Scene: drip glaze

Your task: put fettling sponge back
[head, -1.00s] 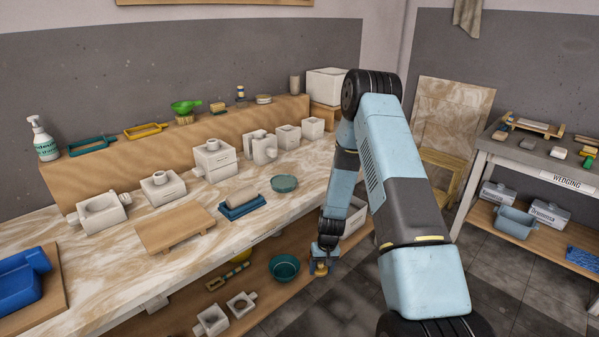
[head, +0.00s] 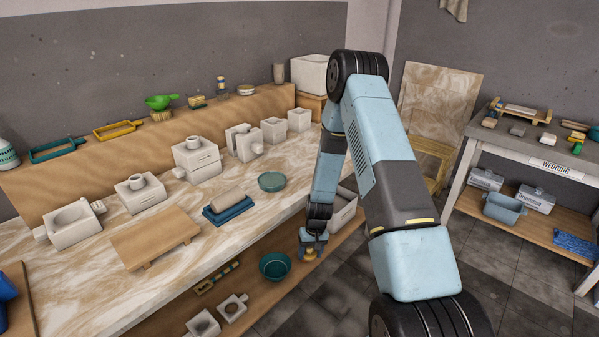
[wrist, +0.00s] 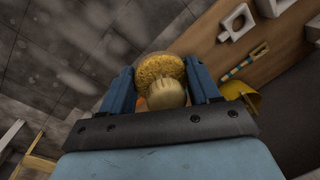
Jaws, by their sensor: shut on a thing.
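My gripper (head: 313,240) hangs low in front of the bench, just right of the teal bowl on its lower shelf. In the wrist view my gripper (wrist: 160,82) has its two blue fingers shut on the fettling sponge (wrist: 158,68), a round, yellow-tan, porous piece. A pale rounded knob (wrist: 167,93) sits against it between the fingers; I cannot tell if it is part of the sponge. In the head view the sponge (head: 311,254) is a small yellowish patch under the fingers.
The teal bowl (head: 274,266), a yellow-and-teal tool (head: 217,279) and white moulds (head: 232,307) are on the lower shelf. The marbled benchtop (head: 100,285) holds moulds, a wooden board (head: 155,238) and a teal dish (head: 272,181). The wedging table (head: 530,150) stands right. Dark floor tiles lie clear.

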